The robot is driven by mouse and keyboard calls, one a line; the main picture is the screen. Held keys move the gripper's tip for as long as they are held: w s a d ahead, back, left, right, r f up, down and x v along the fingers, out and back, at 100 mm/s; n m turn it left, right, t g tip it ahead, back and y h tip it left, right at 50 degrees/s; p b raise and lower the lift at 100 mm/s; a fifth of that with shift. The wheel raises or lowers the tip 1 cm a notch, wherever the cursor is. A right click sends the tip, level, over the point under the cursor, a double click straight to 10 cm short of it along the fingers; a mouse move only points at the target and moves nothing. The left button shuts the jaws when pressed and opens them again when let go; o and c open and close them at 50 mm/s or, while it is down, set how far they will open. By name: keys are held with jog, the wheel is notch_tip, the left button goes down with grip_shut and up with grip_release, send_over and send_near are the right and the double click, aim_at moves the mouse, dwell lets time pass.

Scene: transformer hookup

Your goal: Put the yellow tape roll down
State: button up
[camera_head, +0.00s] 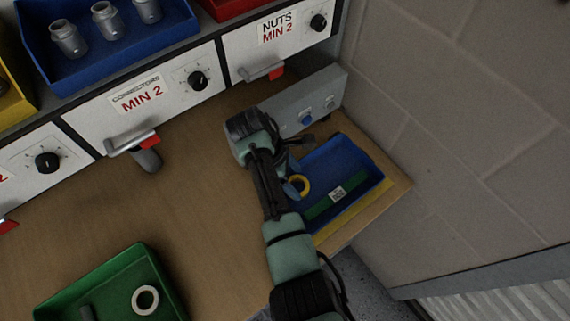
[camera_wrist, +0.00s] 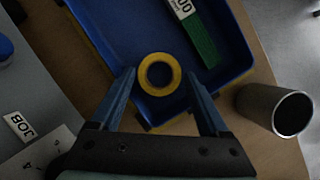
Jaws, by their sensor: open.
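The yellow tape roll (camera_wrist: 145,74) lies flat near a wall of the blue tray (camera_wrist: 238,66) in the wrist view. My gripper (camera_wrist: 165,82) is open, with one blue finger on each side of the roll and a gap visible between fingers and roll. In the head view the roll (camera_head: 306,186) shows partly at the left side of the blue tray (camera_head: 372,161), beside my arm. My gripper is mostly hidden behind my arm there.
A green strip with a white label (camera_wrist: 202,38) lies in the blue tray. A grey cylinder (camera_wrist: 262,98) stands beside the tray. A green tray (camera_head: 62,287) holds a white roll (camera_head: 145,299). Drawers (camera_head: 130,100) line the back; the middle of the wooden bench (camera_head: 190,195) is clear.

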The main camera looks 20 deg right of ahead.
jog(key=v, duration=1)
jog(key=shift+f, duration=0.1)
